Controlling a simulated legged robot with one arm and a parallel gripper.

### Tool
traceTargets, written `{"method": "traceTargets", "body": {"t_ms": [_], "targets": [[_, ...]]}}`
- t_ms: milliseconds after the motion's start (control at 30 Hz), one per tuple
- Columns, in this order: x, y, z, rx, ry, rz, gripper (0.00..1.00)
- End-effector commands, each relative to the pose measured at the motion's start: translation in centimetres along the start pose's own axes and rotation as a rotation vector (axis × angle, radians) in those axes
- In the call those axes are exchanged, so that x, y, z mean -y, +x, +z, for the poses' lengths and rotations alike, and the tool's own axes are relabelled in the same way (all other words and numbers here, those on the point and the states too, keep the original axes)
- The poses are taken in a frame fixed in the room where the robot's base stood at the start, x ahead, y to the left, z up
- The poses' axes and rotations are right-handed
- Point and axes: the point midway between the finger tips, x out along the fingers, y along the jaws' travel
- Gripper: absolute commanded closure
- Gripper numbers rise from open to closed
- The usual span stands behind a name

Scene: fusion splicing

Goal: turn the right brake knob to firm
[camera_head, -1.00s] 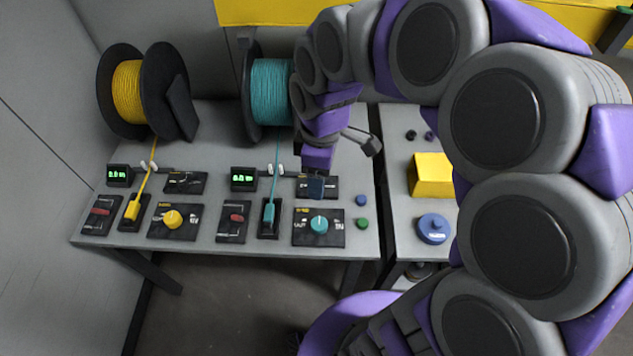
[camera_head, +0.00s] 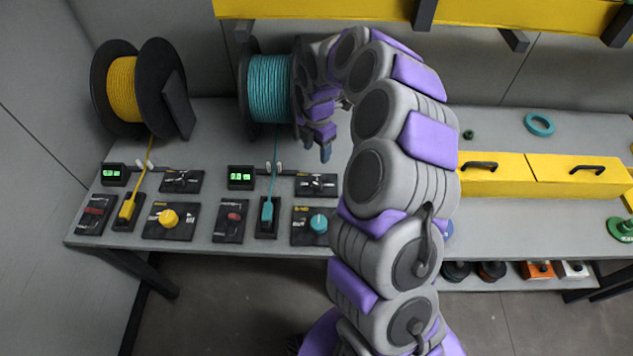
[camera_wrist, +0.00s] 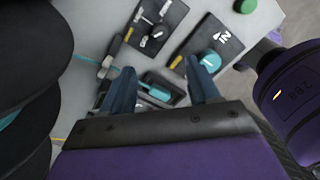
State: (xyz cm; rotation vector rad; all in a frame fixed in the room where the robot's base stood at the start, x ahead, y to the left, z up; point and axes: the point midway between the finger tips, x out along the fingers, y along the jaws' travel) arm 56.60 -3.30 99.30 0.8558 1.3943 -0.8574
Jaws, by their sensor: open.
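The right, teal station has a black panel with a dark bar-shaped knob (camera_head: 317,183) near the teal spool (camera_head: 270,85); this knob also shows in the wrist view (camera_wrist: 152,32). In front of it is a panel with a round teal dial (camera_head: 319,223), also in the wrist view (camera_wrist: 209,61). My gripper (camera_head: 325,152) is open and empty, above and behind the bar-shaped knob. In the wrist view, my gripper's fingers (camera_wrist: 161,72) stand apart, with the teal lever (camera_wrist: 155,93) showing between them.
The yellow station at left has a yellow spool (camera_head: 123,88) and a yellow dial (camera_head: 169,218). A red switch (camera_head: 233,217) sits left of the teal lever. Yellow drawers (camera_head: 495,174) stand on the bench at right.

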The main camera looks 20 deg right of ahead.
Motion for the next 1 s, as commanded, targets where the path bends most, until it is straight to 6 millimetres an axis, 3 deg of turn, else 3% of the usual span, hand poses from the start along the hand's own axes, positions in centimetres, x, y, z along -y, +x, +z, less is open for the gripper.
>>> {"method": "traceTargets", "body": {"t_ms": [600,800,1000], "targets": [[0.2,12.3,-0.2,-0.004,0.002,-0.006,0.39],[0.0,14.9,-0.1,-0.001,0.000,-0.001,0.39],[0.1,15.9,-0.1,-0.001,0.001,-0.002,0.39]]}}
